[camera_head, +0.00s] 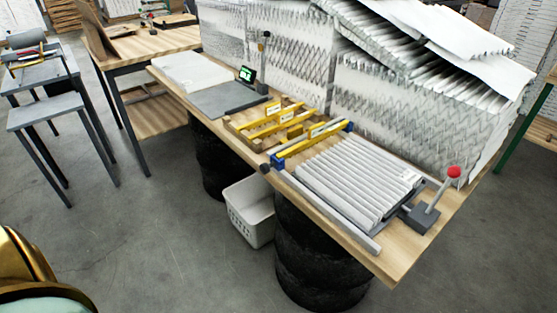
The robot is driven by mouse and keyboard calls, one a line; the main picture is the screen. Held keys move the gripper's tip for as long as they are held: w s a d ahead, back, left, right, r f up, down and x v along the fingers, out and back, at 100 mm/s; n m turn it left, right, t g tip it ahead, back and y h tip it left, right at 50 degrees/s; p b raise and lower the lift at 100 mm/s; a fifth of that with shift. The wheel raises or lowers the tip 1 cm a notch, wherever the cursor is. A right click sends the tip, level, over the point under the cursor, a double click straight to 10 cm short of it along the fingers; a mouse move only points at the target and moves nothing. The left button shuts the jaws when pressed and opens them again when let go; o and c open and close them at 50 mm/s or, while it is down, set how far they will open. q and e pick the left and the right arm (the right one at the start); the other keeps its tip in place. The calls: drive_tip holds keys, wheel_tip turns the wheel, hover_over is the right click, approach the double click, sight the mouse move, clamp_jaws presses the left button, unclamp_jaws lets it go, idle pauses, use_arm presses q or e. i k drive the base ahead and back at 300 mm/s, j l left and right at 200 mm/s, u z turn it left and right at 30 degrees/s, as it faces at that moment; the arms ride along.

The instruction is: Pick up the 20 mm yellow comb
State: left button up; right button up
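Several yellow combs lie in and over a wooden rack (232,128) in the middle of the long wooden bench. One yellow comb (258,125) lies at the rack's back, near a small pale label. Shorter yellow pieces lie in the middle of the rack. Another long yellow bar (308,143) lies at the front, beside blue end blocks and the pleated white filter (350,180). The labels are too small to read, so I cannot tell which comb is 20 mm. Neither of my grippers shows; a gold and teal part of mine is at the lower left.
The long bench (392,264) stands on dark drums. It also holds a dark grey plate (228,99), a small green display (246,74) and a red-knobbed lever (430,208). Filter stacks (420,110) wall off the back. A white bin (250,211) stands below; the floor in front is clear.

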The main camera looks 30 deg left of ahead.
sight(317, 133)
drive_tip(key=i+j+z, duration=0.15)
drive_tip(key=j, duration=0.5)
drive_tip(key=i+j+z, duration=0.15)
drive_tip(key=j, duration=0.5)
drive_tip(key=j+z, duration=0.15)
drive_tip(key=j, duration=0.5)
